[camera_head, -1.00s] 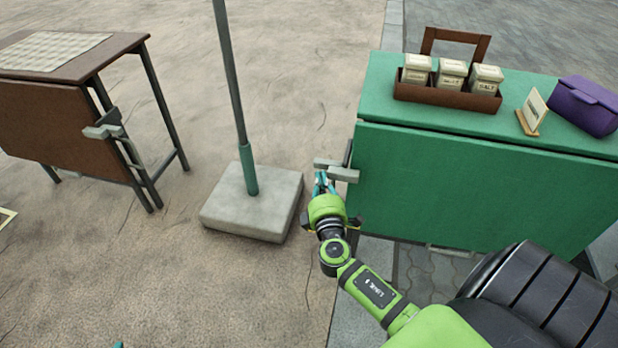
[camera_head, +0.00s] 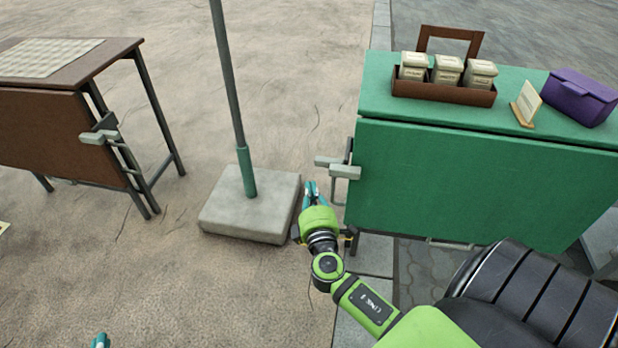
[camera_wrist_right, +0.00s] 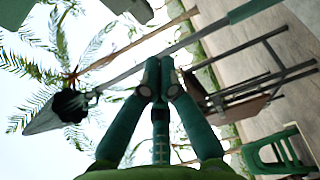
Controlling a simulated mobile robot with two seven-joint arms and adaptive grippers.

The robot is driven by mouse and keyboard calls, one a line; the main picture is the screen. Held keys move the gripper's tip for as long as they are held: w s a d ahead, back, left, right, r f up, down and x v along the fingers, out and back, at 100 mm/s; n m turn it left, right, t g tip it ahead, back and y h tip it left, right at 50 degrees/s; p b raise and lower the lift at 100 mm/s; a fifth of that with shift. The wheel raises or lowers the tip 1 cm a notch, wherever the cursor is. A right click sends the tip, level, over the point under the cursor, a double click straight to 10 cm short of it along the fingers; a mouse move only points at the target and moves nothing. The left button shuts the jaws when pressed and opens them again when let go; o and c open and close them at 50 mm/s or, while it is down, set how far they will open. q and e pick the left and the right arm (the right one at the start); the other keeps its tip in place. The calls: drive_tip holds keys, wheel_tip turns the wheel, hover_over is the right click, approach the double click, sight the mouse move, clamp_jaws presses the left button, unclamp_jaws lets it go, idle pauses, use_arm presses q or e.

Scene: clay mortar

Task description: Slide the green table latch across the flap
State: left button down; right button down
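The green table (camera_head: 480,185) stands at the right with its green flap hanging down. Its grey latch (camera_head: 345,172) sits at the flap's left edge, its bars sticking out to the left. My right gripper (camera_head: 310,190) is just below and left of the latch, apart from it. In the right wrist view its fingertips (camera_wrist_right: 158,78) are together with nothing visible between them. A pale grey block (camera_wrist_right: 128,8) at the top of that view may be part of the latch. Only a teal tip of my left gripper (camera_head: 101,341) shows at the bottom left; its opening is hidden.
A pole in a concrete base (camera_head: 250,208) stands left of my right gripper. A brown folding table (camera_head: 60,135) with its own grey latch (camera_head: 100,132) is at far left. A jar caddy (camera_head: 443,88), card (camera_head: 526,103) and purple case (camera_head: 580,97) rest on the green table.

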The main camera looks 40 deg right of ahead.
drive_tip(key=v, duration=0.5)
idle(0.5)
